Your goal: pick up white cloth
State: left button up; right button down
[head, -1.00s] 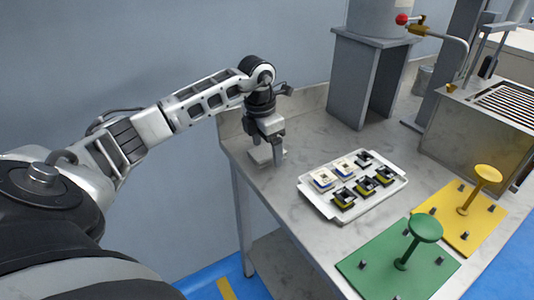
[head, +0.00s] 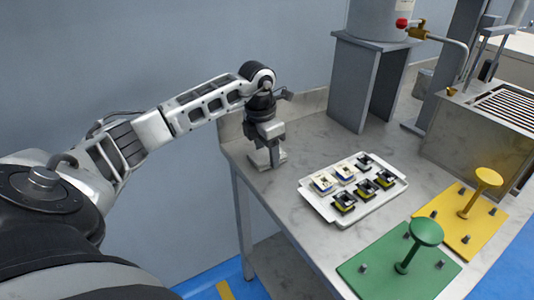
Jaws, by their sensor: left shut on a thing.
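The white cloth (head: 261,160) shows as a small pale patch at the left back corner of the grey table, under my left gripper. My left gripper (head: 271,160) points down and is shut on the cloth, close to the table top. The gripper hides part of the cloth, and I cannot tell whether the cloth is clear of the table. My right gripper is not in view.
A white tray (head: 325,211) with several small coil parts (head: 344,202) lies right of the gripper. A green plate (head: 370,275) and a yellow plate (head: 455,220) carry mushroom-shaped posts. A grey stand (head: 352,85) rises behind. The table's left edge is close to the gripper.

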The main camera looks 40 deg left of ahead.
aim_at(267, 153)
pick_arm(q)
jog(key=shift+r, duration=0.5)
notch_tip(267, 153, up, 3)
jog(key=shift+f, duration=0.2)
jog(key=w+d+r+p, duration=0.1)
jog(key=w+d+r, duration=0.5)
jog(key=d+r, duration=0.4)
jog(key=d, duration=0.2)
jog(key=shift+d, duration=0.35)
